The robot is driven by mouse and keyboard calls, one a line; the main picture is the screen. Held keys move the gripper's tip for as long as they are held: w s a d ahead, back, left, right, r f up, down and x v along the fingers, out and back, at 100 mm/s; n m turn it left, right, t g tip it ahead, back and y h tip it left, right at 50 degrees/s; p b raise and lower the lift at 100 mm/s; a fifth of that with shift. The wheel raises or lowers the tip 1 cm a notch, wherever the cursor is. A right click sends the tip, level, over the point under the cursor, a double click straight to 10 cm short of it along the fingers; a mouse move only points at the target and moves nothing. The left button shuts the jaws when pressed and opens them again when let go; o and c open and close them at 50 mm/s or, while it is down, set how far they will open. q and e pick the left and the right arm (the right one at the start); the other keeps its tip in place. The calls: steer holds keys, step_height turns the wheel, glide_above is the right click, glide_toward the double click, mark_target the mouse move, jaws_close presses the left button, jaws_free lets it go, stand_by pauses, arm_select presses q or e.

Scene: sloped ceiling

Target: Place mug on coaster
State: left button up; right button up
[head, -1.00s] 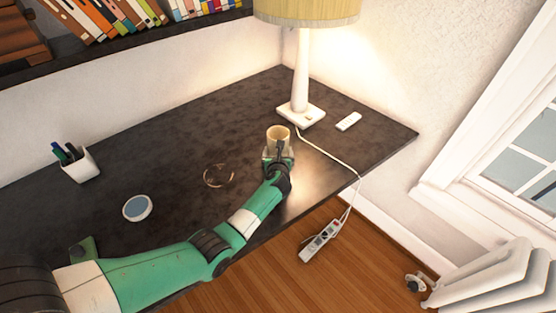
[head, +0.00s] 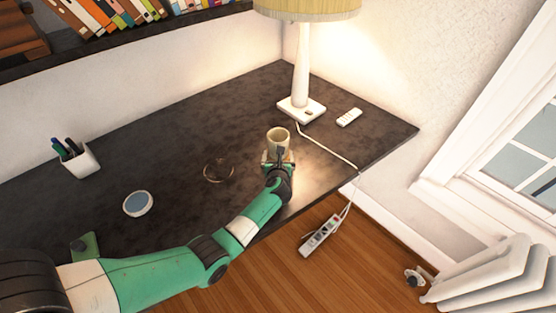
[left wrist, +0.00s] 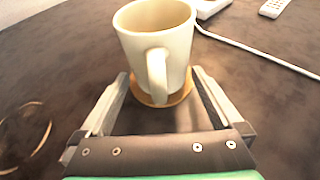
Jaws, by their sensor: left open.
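A cream mug (head: 278,138) stands upright near the desk's front right part. In the left wrist view the mug (left wrist: 140,55) rests on a round tan-orange coaster (left wrist: 150,99), whose rim shows below it. Its handle (left wrist: 157,78) points toward my gripper. My left gripper (head: 278,157) is on the near side of the mug. In the left wrist view its fingers (left wrist: 160,76) are spread on either side of the handle, with no visible grip on the mug. The coaster is largely hidden by the mug. My right gripper is in neither view.
A ring-shaped mark (head: 219,171) and a round blue-topped item (head: 138,204) lie left of the mug. A pen cup (head: 80,162) stands further left. A lamp base (head: 301,109), cord (head: 335,154) and remote (head: 349,117) are behind and right. The middle back is clear.

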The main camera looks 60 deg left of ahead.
arm_select(q)
steer(key=p+v, duration=0.2)
steer(key=v, duration=0.7)
steer(key=shift+s+d+p, duration=0.15)
steer(key=shift+d+p, duration=0.05)
steer(key=shift+p, duration=0.1)
steer(key=shift+r, duration=0.1)
